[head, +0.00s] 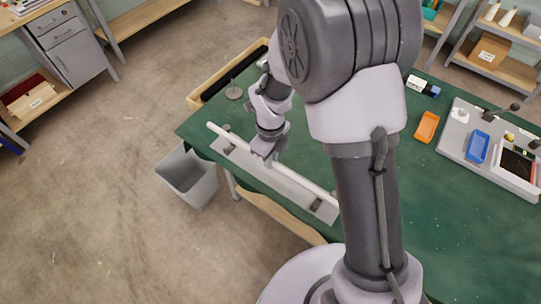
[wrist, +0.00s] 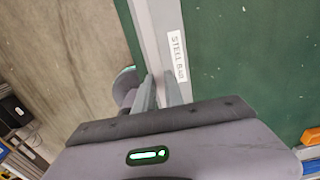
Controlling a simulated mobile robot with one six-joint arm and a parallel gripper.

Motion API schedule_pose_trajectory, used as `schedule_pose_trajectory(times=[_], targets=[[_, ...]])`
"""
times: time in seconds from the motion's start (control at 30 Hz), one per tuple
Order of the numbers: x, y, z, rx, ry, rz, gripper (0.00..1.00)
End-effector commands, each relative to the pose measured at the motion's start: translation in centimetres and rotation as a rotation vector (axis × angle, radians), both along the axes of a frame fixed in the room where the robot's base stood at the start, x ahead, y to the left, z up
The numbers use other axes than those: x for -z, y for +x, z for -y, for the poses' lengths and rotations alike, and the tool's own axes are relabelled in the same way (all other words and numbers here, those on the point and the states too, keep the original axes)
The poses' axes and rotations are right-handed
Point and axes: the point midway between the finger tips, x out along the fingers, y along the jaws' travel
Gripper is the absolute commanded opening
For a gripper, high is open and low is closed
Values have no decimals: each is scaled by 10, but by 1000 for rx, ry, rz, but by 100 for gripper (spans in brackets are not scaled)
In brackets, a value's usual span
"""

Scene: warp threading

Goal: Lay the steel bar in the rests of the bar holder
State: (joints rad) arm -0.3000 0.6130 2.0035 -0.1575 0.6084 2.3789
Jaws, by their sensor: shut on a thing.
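The steel bar (head: 305,182) is a long pale rod running diagonally along the near left edge of the green table in the head view. My gripper (head: 269,160) is shut on it near its middle. The bar holder (head: 284,186) is a flat grey plate with dark rests near its ends, one (head: 229,149) at left and one (head: 316,204) at right. The bar passes over the plate; whether it touches the rests I cannot tell. In the wrist view the bar (wrist: 148,35) runs up from between my fingers (wrist: 160,92), beside a labelled grey strip (wrist: 171,15).
A grey bin (head: 190,178) stands on the floor by the table's left edge. A long tray with a black strip (head: 230,75) lies at the far left edge. An orange tray (head: 427,127) and a pale board (head: 455,150) with a blue tray are at right.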

Motion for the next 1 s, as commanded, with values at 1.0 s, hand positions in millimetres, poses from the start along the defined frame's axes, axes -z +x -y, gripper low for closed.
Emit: schedule_pose_trajectory(times=[1.0], targets=[[56, 1, 0, 0, 0, 1, 0]])
